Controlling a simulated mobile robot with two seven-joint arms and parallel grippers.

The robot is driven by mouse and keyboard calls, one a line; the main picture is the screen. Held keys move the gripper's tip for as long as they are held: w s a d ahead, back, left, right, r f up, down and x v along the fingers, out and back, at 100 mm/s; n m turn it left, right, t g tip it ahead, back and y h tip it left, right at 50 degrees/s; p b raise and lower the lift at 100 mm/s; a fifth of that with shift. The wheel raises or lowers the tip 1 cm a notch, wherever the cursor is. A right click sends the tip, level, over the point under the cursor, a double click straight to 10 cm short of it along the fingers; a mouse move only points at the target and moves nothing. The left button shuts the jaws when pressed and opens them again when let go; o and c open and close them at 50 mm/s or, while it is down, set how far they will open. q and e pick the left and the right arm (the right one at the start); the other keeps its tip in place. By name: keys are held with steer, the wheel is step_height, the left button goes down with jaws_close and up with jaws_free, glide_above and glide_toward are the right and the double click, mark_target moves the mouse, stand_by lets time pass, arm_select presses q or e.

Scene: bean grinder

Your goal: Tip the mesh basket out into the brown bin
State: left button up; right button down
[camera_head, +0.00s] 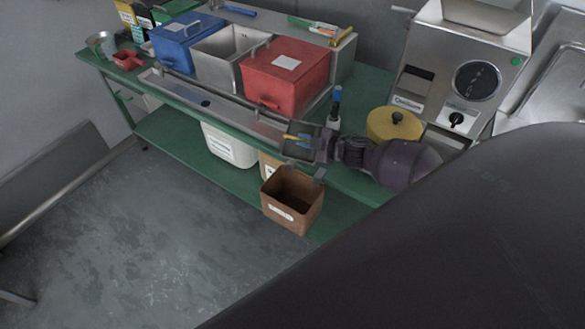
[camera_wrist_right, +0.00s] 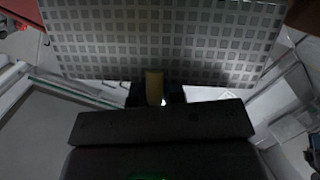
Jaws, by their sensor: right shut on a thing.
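The mesh basket fills the top of the right wrist view as a grey panel with rows of square holes (camera_wrist_right: 160,35). Its short yellow handle (camera_wrist_right: 154,88) sits at my right gripper (camera_wrist_right: 155,100), which is shut on it. In the head view my right gripper (camera_head: 322,146) and the dark basket (camera_head: 298,151) are at the bench's front edge. The open brown bin (camera_head: 290,205) stands below, with a white label on its front. The basket is just above and behind the bin's opening in the picture. The basket's contents are hidden. My left gripper is out of view.
On the green bench stand a blue box (camera_head: 187,38), a steel container (camera_head: 231,52) and a red lidded box (camera_head: 287,76). A yellow lidded pot (camera_head: 393,124) and a steel grinder (camera_head: 462,70) are at right. A white bin (camera_head: 230,146) is below. Floor at left is clear.

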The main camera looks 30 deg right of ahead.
steer(key=shift+s+a+f+n+b, duration=0.15)
steer(key=shift+a+f+b, duration=0.05)
steer(key=shift+f+b, duration=0.25)
steer(key=shift+s+a+f+n+b, duration=0.1)
steer(key=shift+a+f+n+b, duration=0.05)
steer(key=shift+f+b, duration=0.2)
steer(key=shift+s+a+r+t, duration=0.1)
steer(key=shift+a+r+t, duration=0.05)
steer(key=shift+r+t, duration=0.15)
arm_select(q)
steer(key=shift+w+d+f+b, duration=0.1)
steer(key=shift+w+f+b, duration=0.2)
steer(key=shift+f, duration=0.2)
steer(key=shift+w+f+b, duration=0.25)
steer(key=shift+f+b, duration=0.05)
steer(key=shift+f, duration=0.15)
arm_select(e)
steer(key=shift+s+a+n, duration=0.15)
steer(key=shift+a+n, duration=0.05)
steer(key=shift+n, duration=0.3)
